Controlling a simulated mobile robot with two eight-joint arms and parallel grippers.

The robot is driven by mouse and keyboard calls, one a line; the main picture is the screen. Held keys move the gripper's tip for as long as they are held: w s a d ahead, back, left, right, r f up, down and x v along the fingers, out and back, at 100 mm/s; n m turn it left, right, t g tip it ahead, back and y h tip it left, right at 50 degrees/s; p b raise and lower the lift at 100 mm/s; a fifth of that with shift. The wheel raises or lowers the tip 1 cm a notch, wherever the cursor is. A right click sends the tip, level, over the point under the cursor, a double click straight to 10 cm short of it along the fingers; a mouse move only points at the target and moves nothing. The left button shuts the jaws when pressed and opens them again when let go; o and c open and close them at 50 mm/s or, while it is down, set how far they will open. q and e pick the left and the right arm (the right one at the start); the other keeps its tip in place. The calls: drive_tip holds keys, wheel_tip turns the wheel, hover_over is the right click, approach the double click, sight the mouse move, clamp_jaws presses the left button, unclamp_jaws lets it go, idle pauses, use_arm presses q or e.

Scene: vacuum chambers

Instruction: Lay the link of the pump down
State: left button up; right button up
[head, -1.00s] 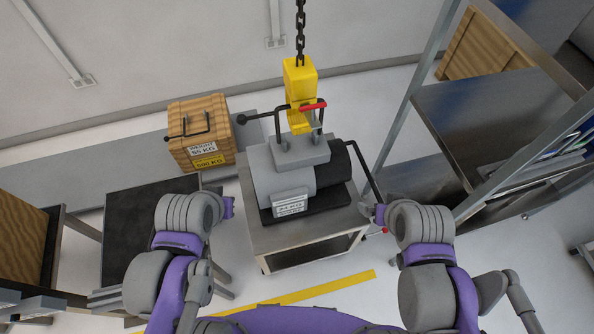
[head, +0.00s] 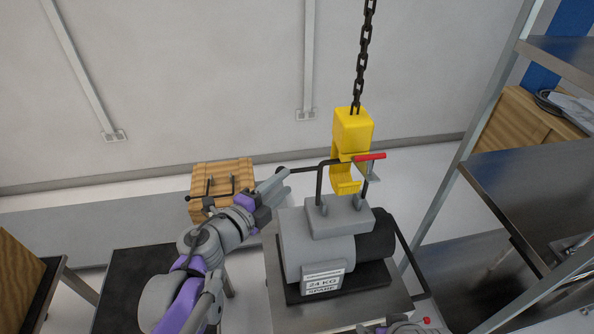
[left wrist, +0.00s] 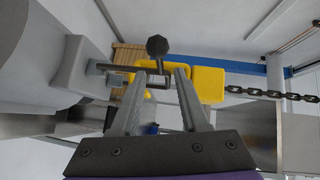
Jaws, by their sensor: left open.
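The grey pump (head: 318,240) sits on a steel cart. Its black link (head: 319,185) stands upright on top, with a rod and dark knob reaching left. The yellow hook (head: 350,135) hangs on a chain at the link's top; whether it bears the link, I cannot tell. My left gripper (head: 284,180) is open beside the knob end. In the left wrist view, the fingers (left wrist: 158,75) point at the rod, with the knob (left wrist: 157,45) just beyond their tips; contact is unclear. Only a sliver of my right gripper (head: 366,329) shows at the bottom edge.
A wooden crate (head: 222,177) stands behind my left arm. A red-handled piece (head: 368,157) sits at the hook. A steel shelf rack (head: 510,180) closes off the right side. A dark table (head: 130,285) is at the lower left.

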use_arm(q)
drive_tip(key=x, duration=1.1)
drive_tip(key=shift+s, duration=0.1)
drive_tip(key=shift+c, duration=0.2)
clamp_jaws()
idle(0.9)
